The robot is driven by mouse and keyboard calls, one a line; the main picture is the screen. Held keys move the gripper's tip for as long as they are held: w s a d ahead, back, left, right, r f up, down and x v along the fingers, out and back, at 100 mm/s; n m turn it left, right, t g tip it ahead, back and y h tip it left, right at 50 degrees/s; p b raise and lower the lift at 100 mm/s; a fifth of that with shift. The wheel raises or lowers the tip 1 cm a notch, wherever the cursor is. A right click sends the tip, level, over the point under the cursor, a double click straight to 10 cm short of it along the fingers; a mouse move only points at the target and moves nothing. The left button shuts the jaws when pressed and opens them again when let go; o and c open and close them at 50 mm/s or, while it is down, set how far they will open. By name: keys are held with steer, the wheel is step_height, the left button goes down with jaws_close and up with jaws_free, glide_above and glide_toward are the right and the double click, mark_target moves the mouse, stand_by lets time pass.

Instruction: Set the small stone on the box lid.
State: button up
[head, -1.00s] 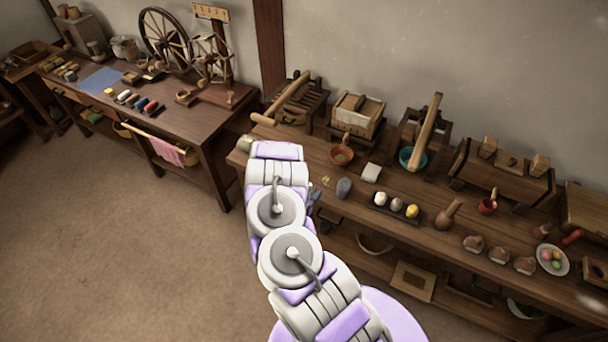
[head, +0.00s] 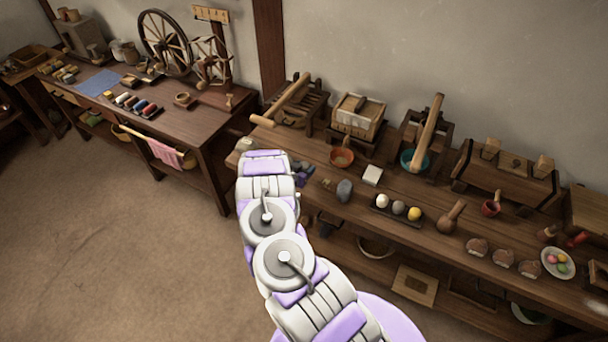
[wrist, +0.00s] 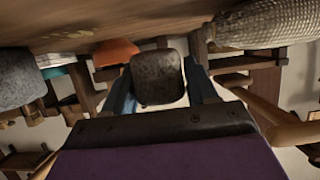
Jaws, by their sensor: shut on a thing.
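In the wrist view a small dark brown stone (wrist: 157,78) with rounded corners is held between the two blue fingers of my gripper (wrist: 160,88). The stone appears clear of the table in that view. In the head view my gripper (head: 303,173) shows only in part beyond my arm, over the near left end of the right-hand table, and I cannot make out the stone there. A wooden box (head: 357,115) with a pale, flat-looking top stands at the back of this table; I cannot tell whether that top is the lid in question.
A woven bundle (wrist: 265,25) is close in the wrist view.

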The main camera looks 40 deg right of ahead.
step_height(320, 180, down, 3)
steer(key=shift+s+f+b, duration=0.1)
steer(key=shift+b, duration=0.2)
steer(key=shift+f, duration=0.2)
steer(key=o, duration=1.3)
steer(key=shift+r, duration=0.1)
steer(key=shift+c, duration=0.2)
steer(key=shift+a, duration=0.15)
